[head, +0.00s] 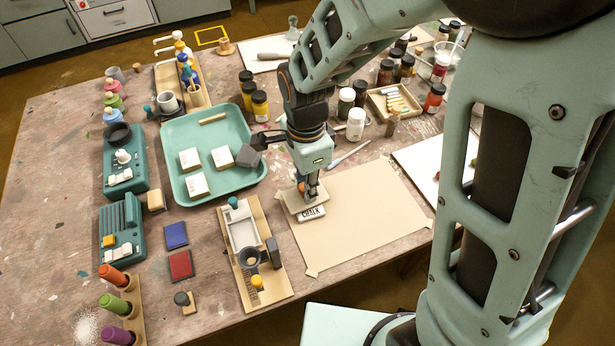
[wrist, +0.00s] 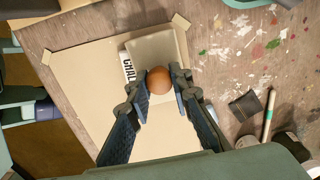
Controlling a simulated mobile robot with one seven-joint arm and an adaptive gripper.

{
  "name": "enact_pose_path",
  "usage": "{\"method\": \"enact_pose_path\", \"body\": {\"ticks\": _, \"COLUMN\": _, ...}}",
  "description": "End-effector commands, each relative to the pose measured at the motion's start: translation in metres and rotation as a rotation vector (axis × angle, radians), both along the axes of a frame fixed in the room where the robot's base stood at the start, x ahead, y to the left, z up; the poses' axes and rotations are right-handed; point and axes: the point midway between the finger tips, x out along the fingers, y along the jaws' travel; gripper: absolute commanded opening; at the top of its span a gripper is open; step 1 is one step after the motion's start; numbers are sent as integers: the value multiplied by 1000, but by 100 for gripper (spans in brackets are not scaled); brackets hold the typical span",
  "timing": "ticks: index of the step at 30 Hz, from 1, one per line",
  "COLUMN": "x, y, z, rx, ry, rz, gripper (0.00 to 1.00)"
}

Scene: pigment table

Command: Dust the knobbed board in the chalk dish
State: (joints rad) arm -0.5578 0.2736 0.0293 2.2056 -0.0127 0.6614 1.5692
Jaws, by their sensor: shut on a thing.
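My gripper (head: 311,192) is shut on the round wooden knob of a pale board, and the knob (wrist: 158,80) shows between the fingertips in the wrist view. The pale flat board (wrist: 152,50) lies under the knob and looks roughly level. The chalk dish (head: 312,214), with a black CHALK label, is beneath the board on the beige sheet. Its labelled edge (wrist: 128,67) also shows beside the board in the wrist view. The board covers most of the dish, so its inside is hidden. I cannot tell whether the board touches the chalk or hovers just above it.
The taped beige sheet (head: 375,215) is mostly clear to the right. A teal tray (head: 183,133) with white blocks lies at the back left. A wooden holder (head: 270,291) with small items stands left of the sheet. Several jars, including a white one (head: 356,124), crowd behind.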

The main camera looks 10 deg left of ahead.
Motion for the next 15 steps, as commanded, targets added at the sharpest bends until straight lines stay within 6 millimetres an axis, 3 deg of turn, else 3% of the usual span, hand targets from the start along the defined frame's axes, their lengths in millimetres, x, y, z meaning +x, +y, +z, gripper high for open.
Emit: {"method": "enact_pose_path", "body": {"ticks": 15, "x": 0, "y": 0, "z": 39, "rx": -1, "ry": 1, "rz": 0, "gripper": 0}}
